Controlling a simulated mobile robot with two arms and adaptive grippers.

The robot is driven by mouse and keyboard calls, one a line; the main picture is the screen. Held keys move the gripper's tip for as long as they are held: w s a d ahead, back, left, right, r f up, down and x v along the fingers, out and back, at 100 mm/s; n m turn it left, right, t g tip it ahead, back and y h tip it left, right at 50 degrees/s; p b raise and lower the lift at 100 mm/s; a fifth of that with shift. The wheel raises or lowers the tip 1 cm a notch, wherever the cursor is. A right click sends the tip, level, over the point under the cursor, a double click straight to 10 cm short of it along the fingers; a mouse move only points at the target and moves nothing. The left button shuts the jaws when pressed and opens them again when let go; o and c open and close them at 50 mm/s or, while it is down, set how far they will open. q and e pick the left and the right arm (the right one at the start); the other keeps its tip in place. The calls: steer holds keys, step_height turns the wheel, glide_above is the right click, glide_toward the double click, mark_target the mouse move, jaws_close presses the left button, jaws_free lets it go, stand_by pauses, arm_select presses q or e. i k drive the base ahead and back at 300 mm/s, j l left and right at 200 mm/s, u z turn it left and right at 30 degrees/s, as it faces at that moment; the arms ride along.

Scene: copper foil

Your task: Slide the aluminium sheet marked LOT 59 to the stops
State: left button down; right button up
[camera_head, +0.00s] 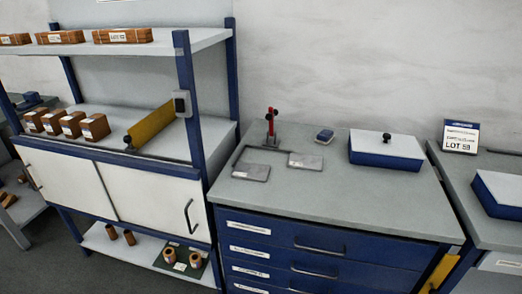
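Two thin grey sheets lie flat on the top of the blue drawer cabinet (385,210). The left sheet (250,172) is near a dark angled strip (238,155), which may be the stops. The right sheet (305,161) lies to its right, with a small gap between them. Both seem to bear small labels, but the print is too small to read, so I cannot tell which is LOT 59. A red-handled clamp (271,125) stands behind the strip. Neither of my grippers is in view.
A blue box with a white lid and black knob (386,149) stands at the back right. A LOT 59 sign (460,136) stands on the right bench. The cabinet's front top is clear. A shelf rack (186,100) rises at left.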

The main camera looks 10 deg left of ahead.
mark_target(243, 171)
steer(key=i+l, duration=0.35)
steer(key=i, duration=0.2)
steer(key=u, duration=1.65)
